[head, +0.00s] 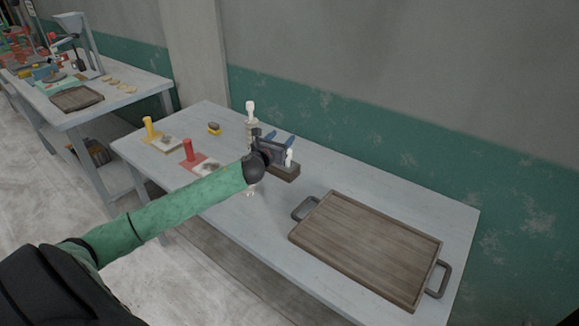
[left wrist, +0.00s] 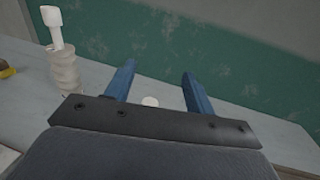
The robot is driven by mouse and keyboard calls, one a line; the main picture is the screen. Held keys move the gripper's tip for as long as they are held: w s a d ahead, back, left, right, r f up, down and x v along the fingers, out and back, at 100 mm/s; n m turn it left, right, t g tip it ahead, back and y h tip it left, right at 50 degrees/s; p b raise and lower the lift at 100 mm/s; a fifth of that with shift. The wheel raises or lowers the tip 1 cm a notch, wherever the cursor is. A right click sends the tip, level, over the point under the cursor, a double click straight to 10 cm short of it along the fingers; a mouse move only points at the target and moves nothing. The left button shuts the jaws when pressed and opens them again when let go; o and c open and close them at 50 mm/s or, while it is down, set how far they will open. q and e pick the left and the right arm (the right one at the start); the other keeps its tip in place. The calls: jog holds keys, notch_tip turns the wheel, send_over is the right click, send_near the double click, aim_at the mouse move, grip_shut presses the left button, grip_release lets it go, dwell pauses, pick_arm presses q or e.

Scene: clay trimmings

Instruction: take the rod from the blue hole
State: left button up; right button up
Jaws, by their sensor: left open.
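My left gripper (head: 280,139) is open, with two blue fingers, over the middle of the near table; its fingers also show in the left wrist view (left wrist: 158,69). A white-topped rod (head: 289,157) stands at the wooden block (head: 286,173), close beside the gripper in the head view. In the left wrist view a small white top (left wrist: 150,101) shows between the fingers, with clear room on both sides; it seems to be the same rod. The gripper hides part of the block. I cannot make out the blue hole. My right gripper is not in view.
A pale ribbed holder (left wrist: 65,70) with a white-headed tool (left wrist: 53,22) stands left of the fingers. A wooden tray (head: 365,250) with dark handles fills the table's right. Red (head: 188,150) and yellow (head: 149,127) upright pieces and a yellow-brown block (head: 214,128) are at left.

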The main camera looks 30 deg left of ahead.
aim_at(290, 150)
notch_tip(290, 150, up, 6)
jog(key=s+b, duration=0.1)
pick_arm(q)
jog(key=f, duration=0.3)
jog(key=w+f+p, duration=0.1)
jog(key=f, duration=0.2)
jog(key=w+f+p, duration=0.1)
jog(key=f, duration=0.2)
jog(key=shift+w+a+f, duration=0.1)
jog(key=shift+w+f, duration=0.05)
jog(key=w, duration=0.1)
jog(key=w+p, duration=0.1)
jog(key=w, duration=0.3)
jog(key=shift+a+f, duration=0.1)
jog(key=shift+a, duration=0.25)
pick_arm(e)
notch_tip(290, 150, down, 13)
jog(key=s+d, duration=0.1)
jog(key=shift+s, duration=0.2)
pick_arm(q)
jog(key=c, duration=1.1)
